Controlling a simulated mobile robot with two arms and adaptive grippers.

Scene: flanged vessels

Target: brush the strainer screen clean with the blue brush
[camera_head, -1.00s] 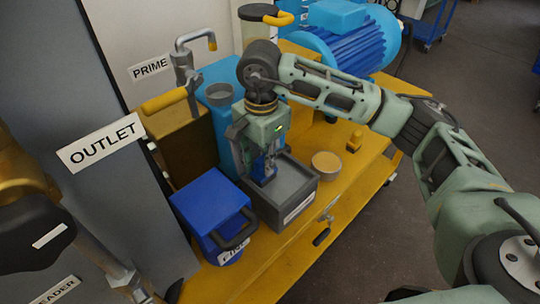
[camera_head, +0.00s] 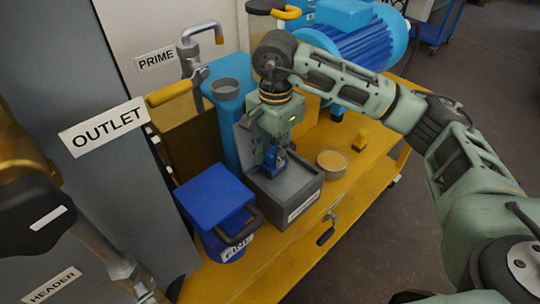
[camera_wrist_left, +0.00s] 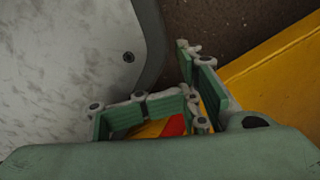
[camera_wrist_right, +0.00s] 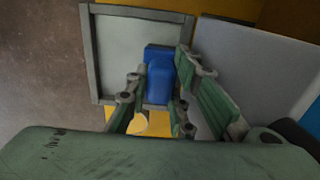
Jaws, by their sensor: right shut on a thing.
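My right gripper (camera_head: 273,158) is shut on the blue brush (camera_wrist_right: 158,72) and holds it down at the open grey box (camera_head: 289,197). In the right wrist view the brush is between the fingers, over the pale floor inside the box's grey rim. I cannot tell whether its bristles touch anything. I cannot make out the strainer screen for sure; the gripper and brush hide part of the box. My left gripper (camera_wrist_left: 185,75) shows only in the left wrist view, with its fingers apart and nothing seen held.
A blue bin (camera_head: 215,200) with a black handle, labelled FINE, stands left of the box. A blue motor (camera_head: 355,40) stands behind.

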